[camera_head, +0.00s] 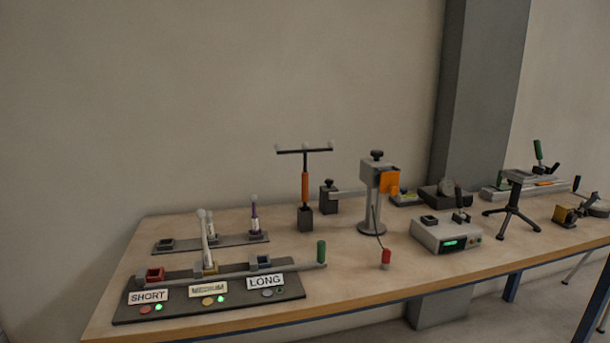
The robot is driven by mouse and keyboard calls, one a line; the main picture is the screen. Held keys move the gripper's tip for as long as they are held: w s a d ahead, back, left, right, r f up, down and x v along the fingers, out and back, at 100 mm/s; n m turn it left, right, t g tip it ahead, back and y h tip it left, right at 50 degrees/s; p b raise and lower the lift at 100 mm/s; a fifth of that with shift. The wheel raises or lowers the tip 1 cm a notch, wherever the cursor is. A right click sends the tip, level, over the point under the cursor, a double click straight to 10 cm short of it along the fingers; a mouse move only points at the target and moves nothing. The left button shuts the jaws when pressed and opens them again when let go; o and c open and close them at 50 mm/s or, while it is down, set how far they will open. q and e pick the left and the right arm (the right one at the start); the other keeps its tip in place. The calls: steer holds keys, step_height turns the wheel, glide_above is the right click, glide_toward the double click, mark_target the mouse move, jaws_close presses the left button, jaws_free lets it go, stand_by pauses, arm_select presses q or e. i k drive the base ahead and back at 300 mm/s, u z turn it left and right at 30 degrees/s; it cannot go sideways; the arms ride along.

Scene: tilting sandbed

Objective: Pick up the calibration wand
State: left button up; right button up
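The likely calibration wand (305,187) stands upright near the middle of the table. It has an orange grip and a dark crossbar on top with small pale balls at its ends and middle. Neither of my grippers is in view.
A labelled dark board (210,310) with sockets and rods lies at the front left of the table (340,270). A smaller rack (225,242) is behind it. A grey stand (371,215) with an orange part and a control box (445,237) are to the right.

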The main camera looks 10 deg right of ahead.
mark_target(277, 147)
steer(key=u, duration=0.45)
steer(key=i, duration=0.95)
steer(key=z, duration=0.35)
